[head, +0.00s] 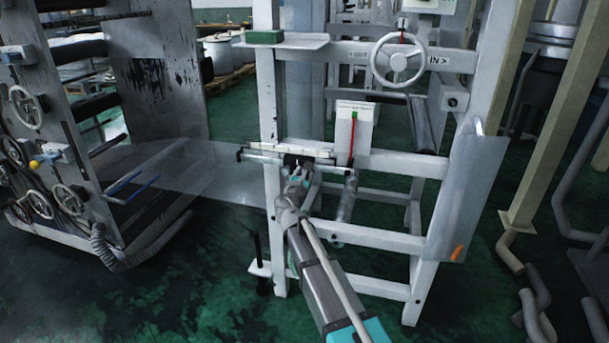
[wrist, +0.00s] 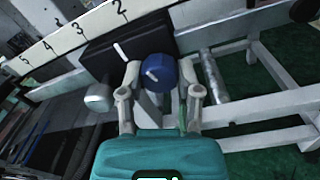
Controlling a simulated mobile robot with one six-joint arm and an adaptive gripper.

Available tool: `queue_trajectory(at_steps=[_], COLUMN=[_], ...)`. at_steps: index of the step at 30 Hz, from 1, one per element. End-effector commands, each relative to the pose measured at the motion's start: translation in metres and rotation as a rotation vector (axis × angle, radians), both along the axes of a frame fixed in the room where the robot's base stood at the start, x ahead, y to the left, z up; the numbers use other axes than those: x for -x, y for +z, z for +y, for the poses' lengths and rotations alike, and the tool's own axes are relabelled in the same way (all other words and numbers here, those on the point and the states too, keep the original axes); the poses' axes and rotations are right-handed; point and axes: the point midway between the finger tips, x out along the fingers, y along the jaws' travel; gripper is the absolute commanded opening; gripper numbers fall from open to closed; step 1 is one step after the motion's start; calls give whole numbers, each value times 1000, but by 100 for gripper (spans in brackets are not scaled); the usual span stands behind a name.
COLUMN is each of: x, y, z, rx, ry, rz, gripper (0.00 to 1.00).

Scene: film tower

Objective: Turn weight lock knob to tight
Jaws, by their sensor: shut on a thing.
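In the head view my gripper (head: 298,176) reaches the black block under the white scale (head: 290,150), and my arm hides the knob there. The numbered scale also shows in the wrist view (wrist: 68,40).
A white frame (head: 269,120) surrounds the work spot. A panel with a red pointer (head: 352,130) stands just right of my gripper. A handwheel (head: 399,60) is above. A clear sheet (head: 478,195) hangs at the right. Green floor lies open at front left.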

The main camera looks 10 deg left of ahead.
Motion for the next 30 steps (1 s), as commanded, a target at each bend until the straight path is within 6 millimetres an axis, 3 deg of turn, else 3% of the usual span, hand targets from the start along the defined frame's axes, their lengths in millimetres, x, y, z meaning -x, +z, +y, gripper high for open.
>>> queue_trajectory(at_steps=[30], x=[0], y=[-1], z=[0], rx=[-930], ry=[-1], rz=[-74], gripper=[0])
